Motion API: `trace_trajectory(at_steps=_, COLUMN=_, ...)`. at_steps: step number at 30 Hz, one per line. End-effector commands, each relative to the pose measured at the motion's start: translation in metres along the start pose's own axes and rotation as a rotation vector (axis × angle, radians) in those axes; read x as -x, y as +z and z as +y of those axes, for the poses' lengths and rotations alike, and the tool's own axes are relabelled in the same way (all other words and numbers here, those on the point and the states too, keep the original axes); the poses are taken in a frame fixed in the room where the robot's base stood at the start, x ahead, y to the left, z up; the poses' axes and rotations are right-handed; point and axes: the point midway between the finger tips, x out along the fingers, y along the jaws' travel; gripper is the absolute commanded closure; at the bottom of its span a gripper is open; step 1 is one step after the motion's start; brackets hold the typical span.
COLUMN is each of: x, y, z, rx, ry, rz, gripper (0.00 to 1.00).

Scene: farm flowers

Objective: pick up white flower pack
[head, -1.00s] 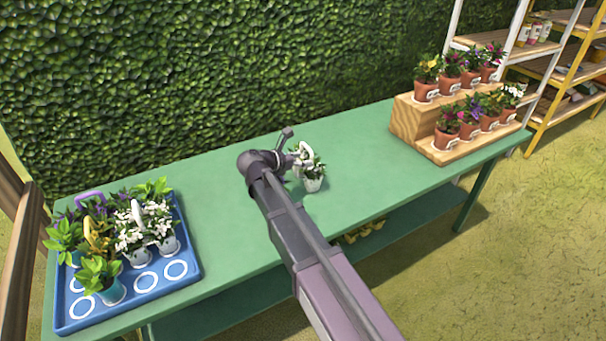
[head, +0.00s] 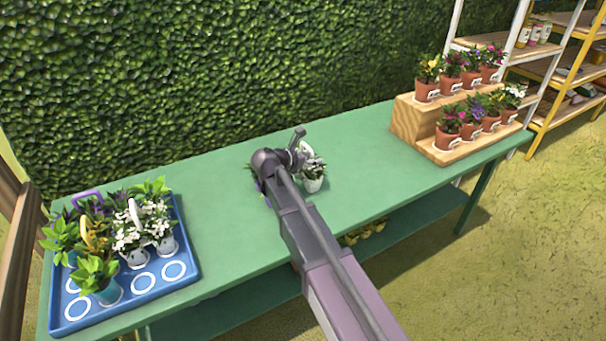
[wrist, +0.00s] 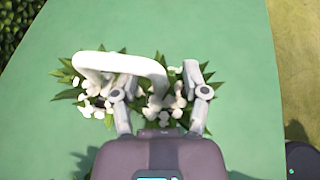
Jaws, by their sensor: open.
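The white flower pack stands on the green table, with white blooms, green leaves and a pale pot (head: 314,184). My arm partly hides it in the head view. In the wrist view its white looped handle (wrist: 125,62) and two clumps of white flowers lie below my gripper (wrist: 158,80). My gripper is open. The left finger overlaps the handle, and the handle's right end shows between the fingers. I cannot tell whether either finger touches it. Another white-flowered group with a white handle (head: 134,214) sits in the blue tray at the left.
The blue tray (head: 186,262) also holds purple, yellow and leafy plants and has empty ringed spots. A stepped wooden stand (head: 408,122) with several terracotta pots is at the right. The green table (head: 225,225) is clear between tray and arm. A hedge rises behind.

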Motion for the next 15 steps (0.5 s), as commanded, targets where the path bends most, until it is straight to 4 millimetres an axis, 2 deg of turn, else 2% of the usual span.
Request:
trace_trajectory(at_steps=2, x=0.0001, y=0.0, z=0.0, rx=0.0, ry=0.0, rz=0.0, gripper=0.45)
trace_trajectory(at_steps=6, x=0.0001, y=-0.0001, z=0.0, rx=0.0, ry=0.0, rz=0.0, gripper=0.86)
trace_trajectory(at_steps=7, x=0.0001, y=-0.0001, z=0.0, rx=0.0, ry=0.0, rz=0.0, gripper=0.95)
trace_trajectory(at_steps=8, x=0.0001, y=-0.0001, z=0.0, rx=0.0, ry=0.0, rz=0.0, gripper=1.0)
trace_trajectory(at_steps=15, x=0.0002, y=0.0001, z=0.0, rx=0.0, ry=0.0, rz=-0.001, gripper=1.0)
